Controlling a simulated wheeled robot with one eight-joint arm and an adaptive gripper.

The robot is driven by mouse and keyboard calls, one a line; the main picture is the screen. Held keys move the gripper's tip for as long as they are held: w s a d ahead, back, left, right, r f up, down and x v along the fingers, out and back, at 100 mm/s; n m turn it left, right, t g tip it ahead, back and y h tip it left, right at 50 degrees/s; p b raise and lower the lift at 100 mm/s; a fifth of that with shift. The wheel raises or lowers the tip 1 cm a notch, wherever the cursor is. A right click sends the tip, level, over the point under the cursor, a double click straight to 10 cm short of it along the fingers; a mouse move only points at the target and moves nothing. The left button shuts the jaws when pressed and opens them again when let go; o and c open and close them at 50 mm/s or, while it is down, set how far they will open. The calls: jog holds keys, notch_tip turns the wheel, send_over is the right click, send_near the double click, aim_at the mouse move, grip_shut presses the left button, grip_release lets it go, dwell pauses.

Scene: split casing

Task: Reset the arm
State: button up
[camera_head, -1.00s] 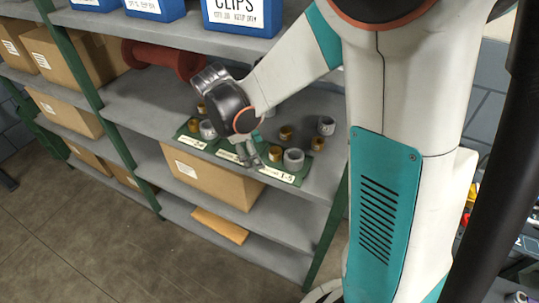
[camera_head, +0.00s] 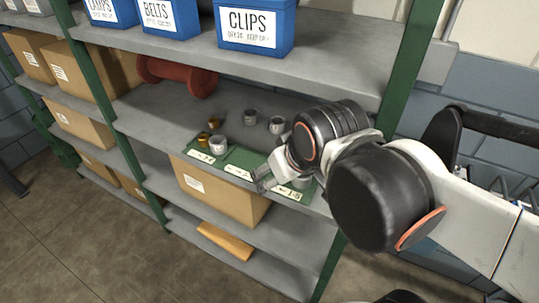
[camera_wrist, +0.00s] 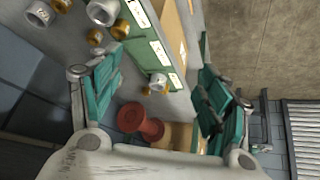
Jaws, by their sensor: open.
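My gripper (camera_head: 266,179) is at the front right of the middle shelf, by the right part of the green mat (camera_head: 240,157). On the mat's left part are brass rings (camera_head: 202,139) and a grey ring (camera_head: 219,144). More grey rings (camera_head: 277,124) stand behind the mat. In the wrist view, grey rings (camera_wrist: 103,12) and brass rings (camera_wrist: 95,36) lie beside the mat.
A red spool (camera_head: 176,75) lies at the back left of the shelf. Blue bins (camera_head: 255,27) stand on the shelf above. Cardboard boxes (camera_head: 222,190) fill lower and left shelves. A green post (camera_head: 412,60) rises near my arm at right. The floor (camera_head: 100,240) in front is clear.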

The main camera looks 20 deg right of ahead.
jog(key=shift+s+a+m+t, duration=0.1)
jog(key=shift+s+m+t, duration=0.2)
jog(key=shift+s+m, duration=0.25)
notch_tip(320, 180, down, 4)
jog(key=b, duration=0.4)
jog(key=shift+r, duration=0.1)
dwell(0.6)
